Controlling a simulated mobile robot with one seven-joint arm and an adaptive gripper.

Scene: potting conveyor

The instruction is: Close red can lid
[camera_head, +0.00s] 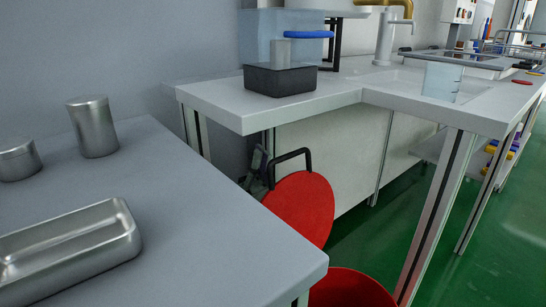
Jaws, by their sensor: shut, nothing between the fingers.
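The red can (350,289) stands low at the bottom centre, beyond the corner of the near table, with only its upper part showing. Its round red lid (302,207) stands open, steeply tilted up above the can. A black loop handle (291,156) sticks up at the lid's upper left. A dark grey shape that looks like my gripper (256,166) is behind the lid's upper left edge, close to the handle. Its jaws look shut with nothing in them. The lid and the near table hide the rest of it, and I cannot tell whether it touches the lid.
The near grey table (215,235) carries a metal tray (75,250) and two metal canisters (92,127). A white bench (225,113) behind holds a dark box (281,80) and a clear beaker (441,82). A bench leg (432,215) stands right of the can. Green floor shows between.

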